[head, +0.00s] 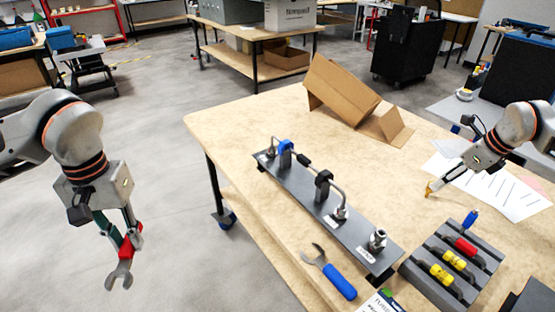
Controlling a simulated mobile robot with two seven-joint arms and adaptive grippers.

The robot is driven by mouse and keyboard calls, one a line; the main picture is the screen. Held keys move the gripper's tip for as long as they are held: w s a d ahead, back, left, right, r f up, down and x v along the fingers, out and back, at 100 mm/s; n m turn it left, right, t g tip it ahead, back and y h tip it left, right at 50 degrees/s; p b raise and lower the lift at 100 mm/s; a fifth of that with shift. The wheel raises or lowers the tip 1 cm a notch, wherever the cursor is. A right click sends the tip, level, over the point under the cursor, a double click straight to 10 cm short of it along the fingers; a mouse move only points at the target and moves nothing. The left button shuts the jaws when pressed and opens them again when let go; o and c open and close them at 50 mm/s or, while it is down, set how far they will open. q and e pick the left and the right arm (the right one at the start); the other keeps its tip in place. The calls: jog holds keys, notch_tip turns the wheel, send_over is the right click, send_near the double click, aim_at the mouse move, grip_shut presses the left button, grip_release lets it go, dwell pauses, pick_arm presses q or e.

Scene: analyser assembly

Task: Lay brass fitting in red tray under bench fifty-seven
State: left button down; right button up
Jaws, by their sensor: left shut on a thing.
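My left gripper (127,236) is shut on a red-handled open-end wrench (121,274), whose grey jaw hangs down over the bare floor, left of the bench. My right gripper (432,187) is low over the right side of the bench, its fingers pointing left and down. A small brass-coloured piece (428,189) shows at its fingertips; it may be the brass fitting, but I cannot tell whether it is held. I see no red tray or bench number.
The wooden bench (245,118) carries a dark plate with pipe fittings (318,205), a blue-handled wrench (339,281), a grey rack (430,270) with red and yellow items, papers (500,190) and an open cardboard box (340,88).

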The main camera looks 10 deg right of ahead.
aim_at(429, 190)
jog(key=shift+w+d+b+x, duration=0.1)
jog(key=shift+x, duration=1.05)
jog(key=shift+w+d+b+x, duration=0.1)
jog(key=shift+b+x, duration=0.05)
jog(key=shift+x, duration=0.95)
jog(key=shift+w+d+b+x, duration=0.1)
jog(key=shift+d+x, duration=0.05)
jog(key=shift+x, duration=1)
jog(key=shift+r, duration=0.1)
jog(key=shift+c, duration=0.4)
grip_shut()
